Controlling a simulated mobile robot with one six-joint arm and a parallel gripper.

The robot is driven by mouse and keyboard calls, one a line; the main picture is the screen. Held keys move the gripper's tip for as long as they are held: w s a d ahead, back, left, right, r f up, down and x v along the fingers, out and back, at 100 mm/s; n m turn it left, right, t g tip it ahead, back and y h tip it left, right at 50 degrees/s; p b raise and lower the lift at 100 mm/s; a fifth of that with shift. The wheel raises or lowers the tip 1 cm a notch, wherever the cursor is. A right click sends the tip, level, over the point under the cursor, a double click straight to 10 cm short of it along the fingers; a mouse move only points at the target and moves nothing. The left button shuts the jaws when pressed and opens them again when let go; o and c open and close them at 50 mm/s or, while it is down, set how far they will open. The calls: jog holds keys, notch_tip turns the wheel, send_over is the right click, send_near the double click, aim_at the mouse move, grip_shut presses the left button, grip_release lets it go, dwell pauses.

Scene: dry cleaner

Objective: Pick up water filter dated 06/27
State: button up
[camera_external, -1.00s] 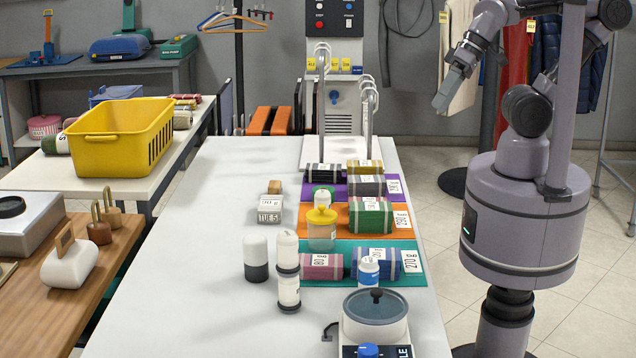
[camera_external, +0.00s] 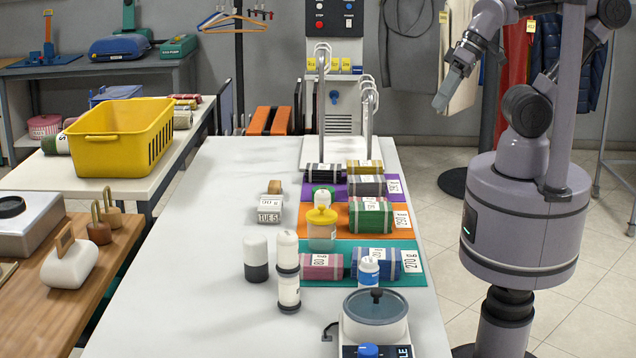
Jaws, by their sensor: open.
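White cylinders that may be water filters stand on the long white table (camera_external: 215,220). One (camera_external: 256,250) has a dark base. Close to its right, two more white cylindrical shapes appear one above the other in the picture, an upper one (camera_external: 287,249) and a lower one (camera_external: 289,288); I cannot tell whether they are stacked. No 06/27 date is readable on any of them. My gripper (camera_external: 440,103) is open, up in the air beyond the table's right edge, far from these cylinders. Nothing shows between its fingers.
Bundled cloth rolls with number tags lie on purple, orange (camera_external: 403,208) and teal mats. A yellow-lidded jar (camera_external: 321,232) and a blue-and-white bottle (camera_external: 368,272) stand near the cylinders. A lidded pot (camera_external: 375,318) stands at the front right. The table's left side is mostly clear.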

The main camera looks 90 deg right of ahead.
jog(key=w+a+r+n+g+p, duration=0.2)
jog(key=w+a+r+n, duration=0.15)
jog(key=w+n, duration=0.2)
jog(key=n+g+h+p, duration=0.2)
jog(key=n+g+p, duration=0.2)
jog(key=n, duration=1.1)
send_over(371, 261)
notch_tip(371, 261, down, 17)
notch_tip(371, 261, down, 13)
jog(key=b, duration=0.4)
jog(key=shift+r, duration=0.1)
jog(key=f+b, duration=0.1)
jog(key=f, duration=0.3)
jog(key=f+b, duration=0.1)
jog(key=shift+w+d+f+b, duration=0.15)
jog(key=shift+d+f+b, duration=0.15)
jog(key=shift+f+b, duration=0.1)
jog(key=shift+r, duration=0.1)
grip_shut()
